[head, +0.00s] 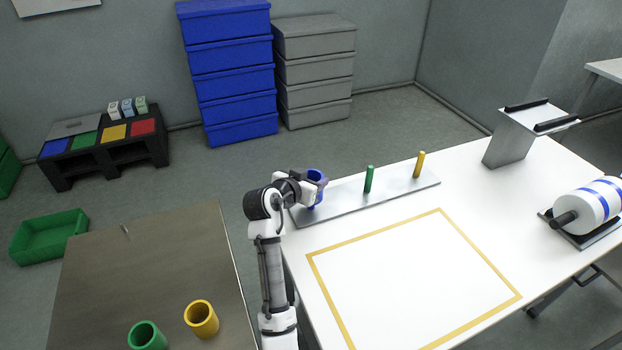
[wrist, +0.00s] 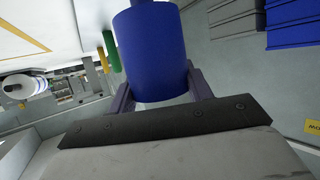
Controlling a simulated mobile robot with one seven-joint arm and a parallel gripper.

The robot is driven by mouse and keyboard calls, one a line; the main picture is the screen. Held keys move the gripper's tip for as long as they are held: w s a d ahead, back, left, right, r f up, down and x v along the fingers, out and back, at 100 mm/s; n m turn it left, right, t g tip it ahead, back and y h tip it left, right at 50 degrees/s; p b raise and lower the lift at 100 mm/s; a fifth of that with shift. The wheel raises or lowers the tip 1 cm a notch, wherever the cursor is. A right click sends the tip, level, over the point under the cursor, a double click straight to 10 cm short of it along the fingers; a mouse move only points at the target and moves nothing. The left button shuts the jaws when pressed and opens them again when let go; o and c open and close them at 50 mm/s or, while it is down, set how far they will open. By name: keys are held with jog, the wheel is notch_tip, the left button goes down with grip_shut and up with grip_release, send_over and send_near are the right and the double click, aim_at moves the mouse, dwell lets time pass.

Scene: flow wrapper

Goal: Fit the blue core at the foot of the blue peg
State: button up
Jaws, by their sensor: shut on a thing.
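The blue core (head: 317,175) is a thick blue tube, roughly upright, at the left end of the grey peg plate (head: 342,198). My gripper (head: 308,179) is shut on it; the fingers flank the core (wrist: 152,50) in the wrist view. In the head view, a blue part shows under the core, down to the plate. In the wrist view, a narrower blue piece, apparently the blue peg (wrist: 136,2), shows past the core's end. The core is in line with the peg and appears raised above the plate. Whether the peg is inside it is hidden.
A green peg (head: 369,179) and a yellow peg (head: 419,165) stand farther right on the plate. A yellow-taped rectangle (head: 400,236) on the white table is empty. Yellow (head: 201,319) and green (head: 147,336) cores stand on the left table. A white roll (head: 589,207) lies at the right.

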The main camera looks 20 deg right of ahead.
jog(key=o, duration=1)
jog(key=b+v, duration=0.2)
jog(key=v, duration=1.1)
jog(key=shift+s+a+r+b, duration=0.25)
jog(key=shift+b, duration=0.15)
